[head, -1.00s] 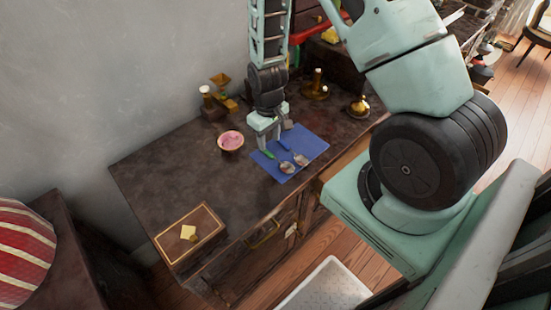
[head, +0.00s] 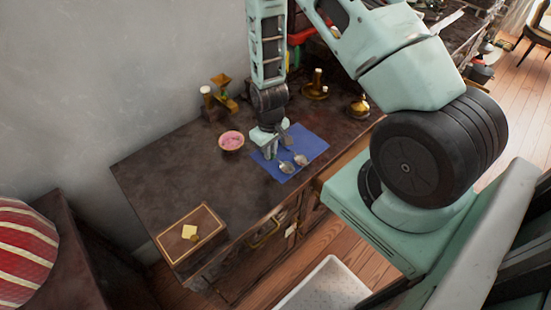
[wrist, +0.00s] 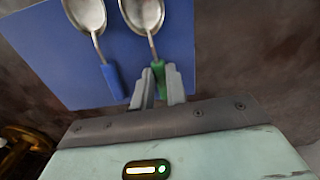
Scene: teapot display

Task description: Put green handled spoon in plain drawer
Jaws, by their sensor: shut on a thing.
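The green-handled spoon (wrist: 144,14) lies on a blue mat (wrist: 60,75), its bowl pointing away from my gripper in the wrist view. My gripper (wrist: 161,88) is shut on its green handle, one finger on each side. In the head view my gripper (head: 270,155) is low over the mat's left part and hides the handle; the spoon's bowl (head: 286,168) shows beside it. The cabinet front has a drawer with a brass handle (head: 263,240). I cannot tell which drawer is the plain one.
A blue-handled spoon (wrist: 113,82) lies close beside the held one. A pink-filled bowl (head: 231,141) stands left of the mat. A wooden box (head: 190,238) sits at the front left corner. Brass pieces (head: 315,88) stand behind. The dark tabletop (head: 175,175) is clear at left.

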